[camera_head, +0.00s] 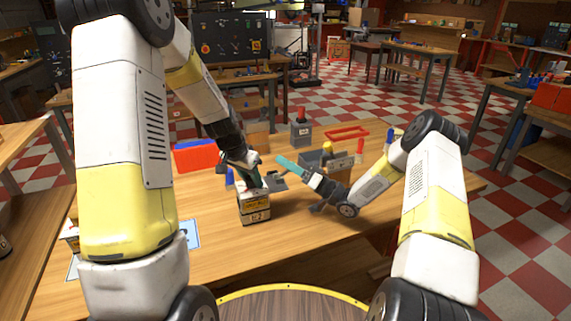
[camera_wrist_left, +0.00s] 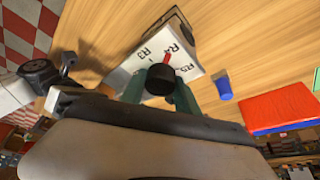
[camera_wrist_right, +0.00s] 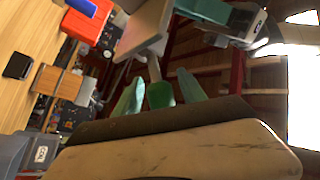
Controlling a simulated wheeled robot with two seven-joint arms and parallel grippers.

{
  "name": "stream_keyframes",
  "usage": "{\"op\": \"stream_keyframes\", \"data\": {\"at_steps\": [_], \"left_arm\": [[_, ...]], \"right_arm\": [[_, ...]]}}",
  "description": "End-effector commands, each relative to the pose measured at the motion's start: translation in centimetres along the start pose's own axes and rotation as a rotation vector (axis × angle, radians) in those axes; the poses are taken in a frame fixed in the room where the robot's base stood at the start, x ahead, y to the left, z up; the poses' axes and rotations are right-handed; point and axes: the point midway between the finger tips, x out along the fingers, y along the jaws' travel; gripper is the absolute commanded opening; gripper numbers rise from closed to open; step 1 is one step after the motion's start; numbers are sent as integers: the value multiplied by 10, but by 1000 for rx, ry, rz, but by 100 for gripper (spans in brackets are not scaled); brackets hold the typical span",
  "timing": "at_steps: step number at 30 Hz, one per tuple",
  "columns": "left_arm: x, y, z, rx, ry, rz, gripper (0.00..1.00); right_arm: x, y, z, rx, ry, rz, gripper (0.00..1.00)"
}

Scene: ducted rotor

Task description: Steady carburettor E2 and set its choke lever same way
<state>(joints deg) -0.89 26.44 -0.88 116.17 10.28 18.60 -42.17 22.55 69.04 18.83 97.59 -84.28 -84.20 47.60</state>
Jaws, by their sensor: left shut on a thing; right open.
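A small block-shaped unit with a pale, labelled front (camera_head: 255,214) stands on the table in the head view; I cannot read its name surely or tell whether it is E2. In the left wrist view its pale face (camera_wrist_left: 150,52) carries markings like R3 and R4. My left gripper (camera_head: 252,182) reaches down onto it, green fingers shut around a black knob (camera_wrist_left: 159,80) with a red pointer. My right gripper (camera_head: 283,161) is open, to the right of the left one and above the table. In the right wrist view its green fingers (camera_wrist_right: 160,92) stand apart. No choke lever is clearly identifiable.
A red-and-blue bin (camera_head: 195,157) stands behind left. The front middle of the table is clear.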

Motion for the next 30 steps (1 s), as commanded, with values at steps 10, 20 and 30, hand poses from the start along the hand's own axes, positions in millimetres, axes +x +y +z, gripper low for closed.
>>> {"op": "stream_keyframes", "data": {"at_steps": [10,20,30], "left_arm": [[0,0,0,0,-1,0,0],[0,0,1,0,-1,0,0],[0,0,1,0,-2,1,0]], "right_arm": [[-41,1,-1,0,2,4,48],[-104,1,0,1,1,2,48],[-120,0,0,0,0,0,48]]}}
